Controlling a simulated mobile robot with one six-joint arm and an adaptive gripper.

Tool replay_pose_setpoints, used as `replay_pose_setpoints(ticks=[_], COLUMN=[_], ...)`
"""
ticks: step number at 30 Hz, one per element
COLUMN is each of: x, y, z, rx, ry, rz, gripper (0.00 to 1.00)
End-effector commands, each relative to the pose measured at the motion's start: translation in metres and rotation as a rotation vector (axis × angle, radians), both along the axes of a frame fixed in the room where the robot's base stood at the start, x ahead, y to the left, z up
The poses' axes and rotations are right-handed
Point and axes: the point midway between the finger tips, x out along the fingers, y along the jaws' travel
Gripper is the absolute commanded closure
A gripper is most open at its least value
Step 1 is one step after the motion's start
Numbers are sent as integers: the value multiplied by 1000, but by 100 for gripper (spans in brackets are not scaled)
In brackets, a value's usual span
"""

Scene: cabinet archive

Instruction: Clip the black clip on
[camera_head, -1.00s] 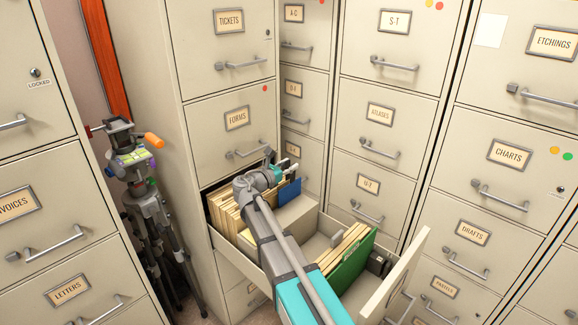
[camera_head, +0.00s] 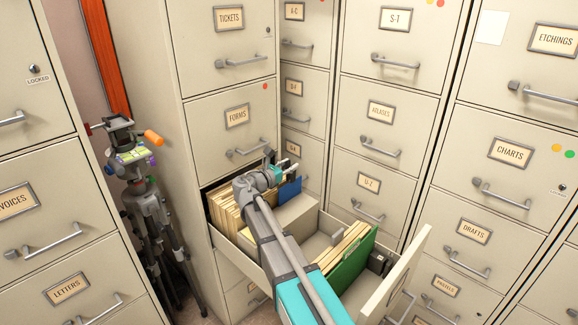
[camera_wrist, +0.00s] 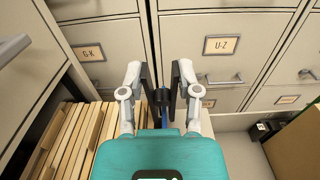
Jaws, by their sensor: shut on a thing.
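In the head view my gripper (camera_head: 290,168) is over the open drawer (camera_head: 330,298), close above a blue folder (camera_head: 290,190). In the wrist view my gripper (camera_wrist: 162,85) has its dark finger pads either side of a small dark thing, apparently the black clip (camera_wrist: 163,98). The gripper is shut on it. The clip is mostly hidden by the fingers and too small to make out clearly. I cannot tell whether it touches any folder or paper. In the head view the clip is not distinguishable.
Tan folders (camera_wrist: 65,140) fill the drawer's back part. A green folder (camera_head: 352,262) with tan folders stands nearer its front panel (camera_head: 397,280), beside a black object (camera_head: 379,262). Closed cabinets (camera_head: 395,110) surround the drawer. A tripod (camera_head: 150,215) stands at left.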

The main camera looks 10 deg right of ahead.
Motion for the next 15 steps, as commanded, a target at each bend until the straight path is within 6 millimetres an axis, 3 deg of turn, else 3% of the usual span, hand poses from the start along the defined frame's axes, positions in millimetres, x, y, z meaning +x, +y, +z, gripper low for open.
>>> replay_pose_setpoints(ticks=[15], x=[0], y=[0], z=[-12], rx=[0], ry=[0], rz=[0], gripper=[84])
